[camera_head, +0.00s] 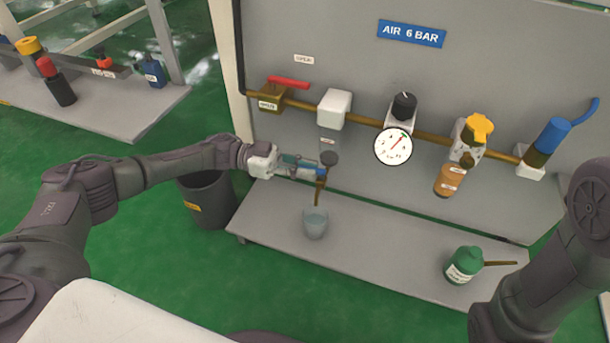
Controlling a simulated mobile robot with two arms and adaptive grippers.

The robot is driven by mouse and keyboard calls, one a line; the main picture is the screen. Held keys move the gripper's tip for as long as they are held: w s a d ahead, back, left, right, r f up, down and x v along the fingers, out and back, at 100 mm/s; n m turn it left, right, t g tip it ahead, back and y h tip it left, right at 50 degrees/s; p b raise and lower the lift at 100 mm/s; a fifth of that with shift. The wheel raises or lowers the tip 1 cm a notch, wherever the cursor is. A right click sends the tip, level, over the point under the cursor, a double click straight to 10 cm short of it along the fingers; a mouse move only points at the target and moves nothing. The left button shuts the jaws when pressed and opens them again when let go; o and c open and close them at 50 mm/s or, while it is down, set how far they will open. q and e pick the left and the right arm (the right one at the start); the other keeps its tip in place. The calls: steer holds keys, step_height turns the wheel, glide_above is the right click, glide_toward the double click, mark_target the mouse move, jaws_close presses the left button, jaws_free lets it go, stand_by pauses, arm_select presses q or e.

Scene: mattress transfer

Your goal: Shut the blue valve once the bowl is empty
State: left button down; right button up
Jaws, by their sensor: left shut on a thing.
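A white filter block (334,108) sits on the brass pipe. Below it is a pale, see-through bowl (328,143) with a dark base; I make out no clear liquid level in it. My left gripper (306,171) is shut on the small blue valve (308,176) under the bowl, and its fingers partly hide the valve. A thin brown tube or stream (318,194) runs down from there toward a clear cup (315,223) on the grey shelf; I cannot tell which it is. My right gripper is out of view; only my right arm shows at the lower right.
The pipe also carries a red-handled valve (288,83), a gauge (393,147), an orange-topped unit (478,130) and a larger blue-handled part (552,136). A dark bin (207,201) stands left of the shelf.

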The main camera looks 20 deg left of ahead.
arm_select(q)
steer(key=shift+w+m+g+b, duration=0.25)
steer(key=shift+m+g+b, duration=0.3)
steer(key=shift+g, duration=0.35)
steer(key=c, duration=1.2)
jaws_free()
steer(key=shift+o, duration=0.2)
